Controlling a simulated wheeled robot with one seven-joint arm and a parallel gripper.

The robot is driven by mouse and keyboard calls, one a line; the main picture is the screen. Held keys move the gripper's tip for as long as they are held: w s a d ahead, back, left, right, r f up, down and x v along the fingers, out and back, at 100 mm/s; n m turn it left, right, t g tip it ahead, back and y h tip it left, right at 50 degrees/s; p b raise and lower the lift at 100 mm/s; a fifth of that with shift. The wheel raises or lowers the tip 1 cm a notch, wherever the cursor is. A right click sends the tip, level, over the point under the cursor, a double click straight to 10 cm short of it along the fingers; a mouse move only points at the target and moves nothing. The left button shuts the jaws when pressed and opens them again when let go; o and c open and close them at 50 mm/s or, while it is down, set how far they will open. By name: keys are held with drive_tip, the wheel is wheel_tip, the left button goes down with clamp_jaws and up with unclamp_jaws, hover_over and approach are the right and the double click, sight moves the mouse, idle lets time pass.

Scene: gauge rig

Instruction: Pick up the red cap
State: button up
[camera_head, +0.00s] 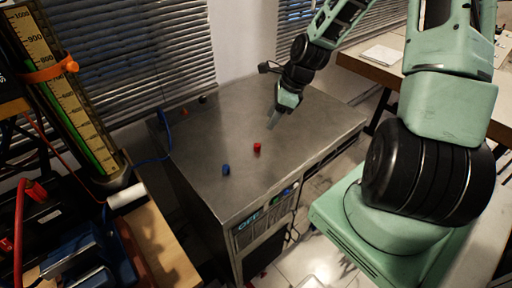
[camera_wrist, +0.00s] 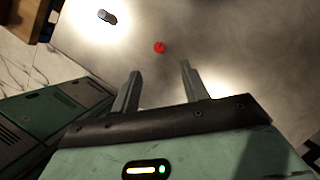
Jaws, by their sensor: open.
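The red cap (camera_head: 257,147) sits on the grey metal top of a cabinet (camera_head: 300,110), near its middle. In the wrist view the red cap (camera_wrist: 160,47) lies beyond the fingertips, roughly in line with the space between them. My gripper (camera_head: 271,123) hangs above the metal top, behind and a little right of the cap in the head view. In the wrist view the two fingers of my gripper (camera_wrist: 160,70) are spread apart with nothing between them. The gripper does not touch the cap.
A small blue piece (camera_head: 226,169) lies left of and nearer than the cap; a dark piece (camera_wrist: 107,16) shows at the wrist view's top left. A tall gauge (camera_head: 68,90) and a blue cable (camera_head: 165,135) are at left. The metal around the cap is clear.

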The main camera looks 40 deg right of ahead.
hover_over(257, 145)
drive_tip(key=s+d, duration=0.1)
drive_tip(key=d, duration=0.1)
wheel_tip(257, 145, down, 6)
drive_tip(key=shift+s+r, duration=0.1)
drive_tip(key=shift+p+x, duration=0.75)
drive_tip(key=shift+x, duration=1.95)
drive_tip(key=shift+s, duration=0.2)
clamp_jaws()
